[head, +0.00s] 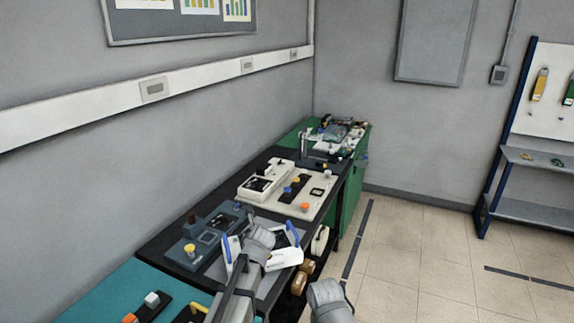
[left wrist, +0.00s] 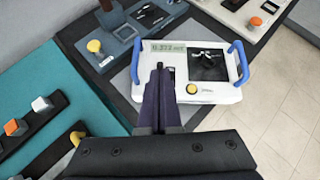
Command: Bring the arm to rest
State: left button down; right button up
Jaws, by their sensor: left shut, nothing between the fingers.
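In the left wrist view, my left gripper (left wrist: 160,68) is shut and empty, with its dark fingers together. The fingertips overlap the left part of a white meter (left wrist: 222,93) in the picture; I cannot tell if they touch it. The meter has blue handles, a yellow knob, a black square area and a display that seems to read 0.322 mT. In the head view, the meter (head: 286,258) stands on a grey mat, partly hidden by my left arm. My left fingertips are hard to make out there.
A blue-grey device with a yellow knob (head: 189,248) stands left of the meter. A white panel with coloured knobs (head: 322,196) lies behind it. A teal mat (head: 120,284) carries small blocks at the near left.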

pick_arm(q)
jog(key=s+d+f+n+g+h, duration=0.1)
jog(key=s+d+f+n+g, duration=0.2)
jog(key=s+n, duration=0.5)
jog(key=s+d+f+n+g+h, duration=0.1)
jog(key=s+d+f+n+g, duration=0.1)
jog(key=s+d+n, duration=0.4)
jog(key=s+d+f+n+g+h, duration=0.1)
jog(key=s+d+f+n+g, duration=0.2)
jog(key=s+n, duration=0.9)
jog(key=s+d+g, duration=0.1)
jog(key=s, duration=0.5)
jog(key=shift+d+f+g, duration=0.3)
jog(key=shift+d+g, duration=0.1)
